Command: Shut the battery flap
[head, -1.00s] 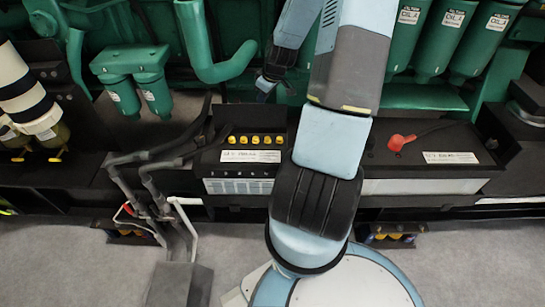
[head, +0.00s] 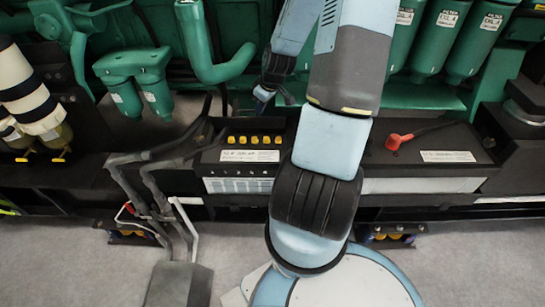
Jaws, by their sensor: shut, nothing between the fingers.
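A black battery (head: 240,184) with a row of yellow caps (head: 253,140) on top and a white label stands left of my arm. A second black battery (head: 420,184) stands to the right, with a red terminal cover (head: 395,141) and a black lead on its top. I cannot tell for sure which part is the battery flap or how it stands. My gripper (head: 263,95) is shut and empty, small in the head view, behind and above the yellow caps. My arm hides the gap between the batteries.
Green engine pipes (head: 215,50) and green filters (head: 470,40) stand behind the batteries. Black hoses (head: 150,180) run down at the left to a grey box (head: 180,284). Open grey floor (head: 480,260) lies at the front right.

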